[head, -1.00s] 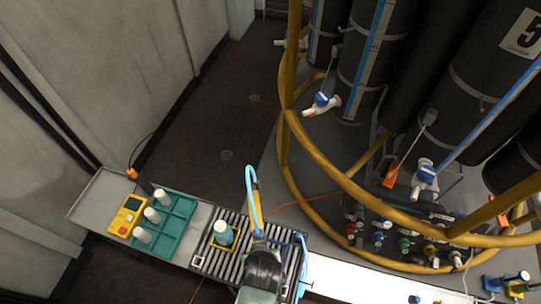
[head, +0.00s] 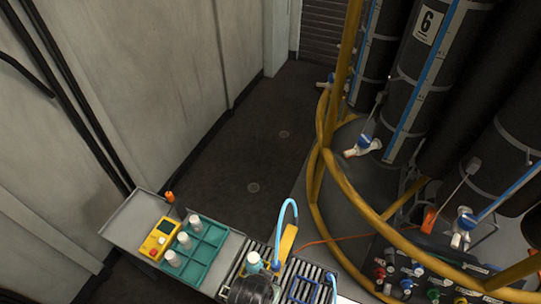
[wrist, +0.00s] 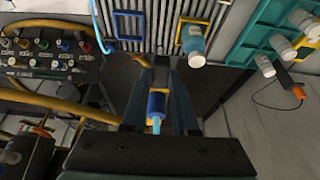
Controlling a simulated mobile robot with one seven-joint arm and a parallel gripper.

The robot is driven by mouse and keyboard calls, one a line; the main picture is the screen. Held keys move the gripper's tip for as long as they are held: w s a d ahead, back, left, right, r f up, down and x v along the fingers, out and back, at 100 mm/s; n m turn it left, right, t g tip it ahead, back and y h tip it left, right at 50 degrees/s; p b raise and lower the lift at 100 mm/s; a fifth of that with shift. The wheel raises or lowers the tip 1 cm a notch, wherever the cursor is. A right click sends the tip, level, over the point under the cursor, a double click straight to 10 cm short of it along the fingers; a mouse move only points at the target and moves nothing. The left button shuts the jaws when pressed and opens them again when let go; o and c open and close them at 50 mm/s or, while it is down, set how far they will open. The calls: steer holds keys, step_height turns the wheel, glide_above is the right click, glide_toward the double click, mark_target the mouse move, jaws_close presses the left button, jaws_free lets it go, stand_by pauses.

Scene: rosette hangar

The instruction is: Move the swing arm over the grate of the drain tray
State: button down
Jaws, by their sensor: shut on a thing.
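The swing arm (head: 286,244) is a yellow bar with a light blue hose arching above it. In the wrist view my gripper (wrist: 162,88) is shut around its blue cylindrical part (wrist: 156,104), with the hose showing just below. The drain tray's grate (head: 325,272) of parallel metal slats lies beside the arm in the head view, and at the top of the wrist view (wrist: 225,18). Whether the arm's end is over the slats I cannot tell; my dark gripper (head: 262,276) hides part of it in the head view.
A white-capped bottle (wrist: 193,42) stands in a yellow square frame on the grate, close to my gripper. A blue square frame (wrist: 128,24) is on the other side. A teal rack (head: 208,240) holds bottles. A yellow ring rail (head: 350,190) curves around black cylinders at right.

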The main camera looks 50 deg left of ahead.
stand_by(0.4)
steer(key=c, duration=0.7)
jaws_free()
steer(key=b+v, duration=0.1)
steer(key=v, duration=1.2)
